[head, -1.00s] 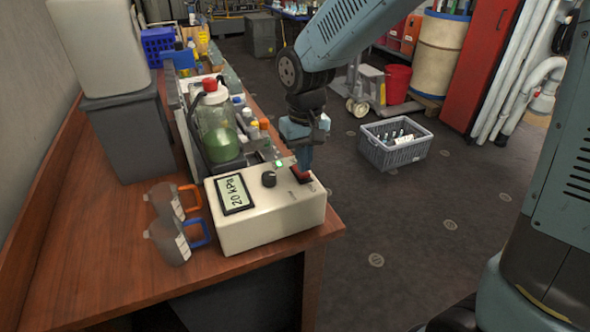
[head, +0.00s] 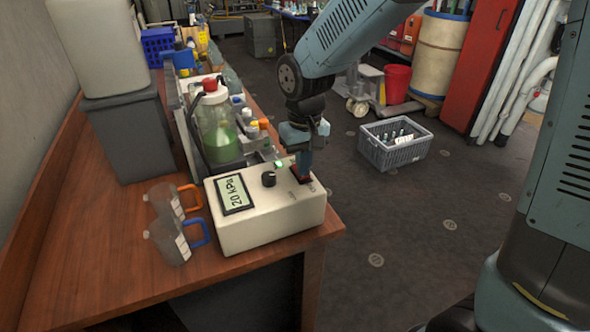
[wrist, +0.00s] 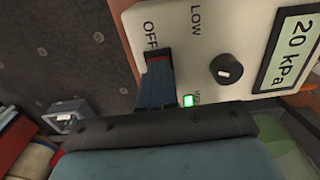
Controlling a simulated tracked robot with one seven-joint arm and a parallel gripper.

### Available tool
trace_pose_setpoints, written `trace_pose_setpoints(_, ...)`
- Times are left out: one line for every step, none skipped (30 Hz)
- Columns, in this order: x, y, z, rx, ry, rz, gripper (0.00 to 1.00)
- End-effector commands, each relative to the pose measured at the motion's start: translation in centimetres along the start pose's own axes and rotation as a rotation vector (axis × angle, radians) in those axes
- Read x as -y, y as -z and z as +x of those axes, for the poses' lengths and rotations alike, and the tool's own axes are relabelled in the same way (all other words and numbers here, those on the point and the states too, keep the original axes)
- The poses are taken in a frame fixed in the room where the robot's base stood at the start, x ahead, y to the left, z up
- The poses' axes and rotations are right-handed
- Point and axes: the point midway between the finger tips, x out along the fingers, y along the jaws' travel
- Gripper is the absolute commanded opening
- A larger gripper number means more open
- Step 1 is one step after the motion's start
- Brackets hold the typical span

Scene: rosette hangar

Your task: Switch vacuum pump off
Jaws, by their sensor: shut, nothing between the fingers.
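The vacuum pump control box (head: 265,222) is a cream case on the bench's near right corner. Its display (head: 234,193) reads 20 kPa, and a green light (head: 279,164) is lit. A black knob (head: 268,179) sits beside the display. My gripper (head: 302,175) is shut and points down at the red rocker switch (wrist: 156,55) on the box's right end. In the wrist view the fingertips (wrist: 157,72) cover part of the switch, on the side away from the OFF label (wrist: 151,35). They look at or very near it; contact is unclear.
Two clear jugs with orange and blue handles (head: 168,240) stand left of the box. A bottle of green liquid (head: 217,128) stands behind it. A grey crate (head: 395,150) is on the floor to the right.

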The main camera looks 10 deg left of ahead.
Motion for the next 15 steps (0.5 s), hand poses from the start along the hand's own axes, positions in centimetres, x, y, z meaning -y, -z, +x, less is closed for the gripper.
trace_pose_setpoints(0.0,0.0,0.1,0.000,0.000,0.000,0.00)
trace_pose_setpoints(0.0,0.0,0.1,0.000,0.000,0.000,0.00)
trace_pose_setpoints(0.0,0.0,0.2,0.000,0.000,0.000,0.00)
trace_pose_setpoints(0.0,0.0,0.2,0.000,0.000,0.000,0.00)
trace_pose_setpoints(0.0,0.0,0.1,0.000,0.000,0.000,0.00)
trace_pose_setpoints(0.0,0.0,0.1,-0.001,0.000,0.000,0.00)
trace_pose_setpoints(0.0,0.0,0.0,-0.001,0.000,0.000,0.00)
trace_pose_setpoints(0.0,0.0,-0.1,-0.001,0.000,0.000,0.00)
trace_pose_setpoints(0.0,0.0,-0.4,-0.002,0.000,0.000,0.00)
trace_pose_setpoints(0.0,0.1,-0.6,-0.002,0.000,0.000,0.00)
trace_pose_setpoints(0.0,0.1,-0.8,-0.003,0.000,0.000,0.00)
trace_pose_setpoints(0.0,0.1,-1.0,-0.003,0.000,0.000,0.00)
trace_pose_setpoints(0.0,0.1,-1.2,-0.003,0.000,0.000,0.00)
trace_pose_setpoints(0.0,0.1,-1.4,-0.002,0.000,0.000,0.00)
trace_pose_setpoints(0.0,0.1,-1.7,-0.002,0.001,0.000,0.00)
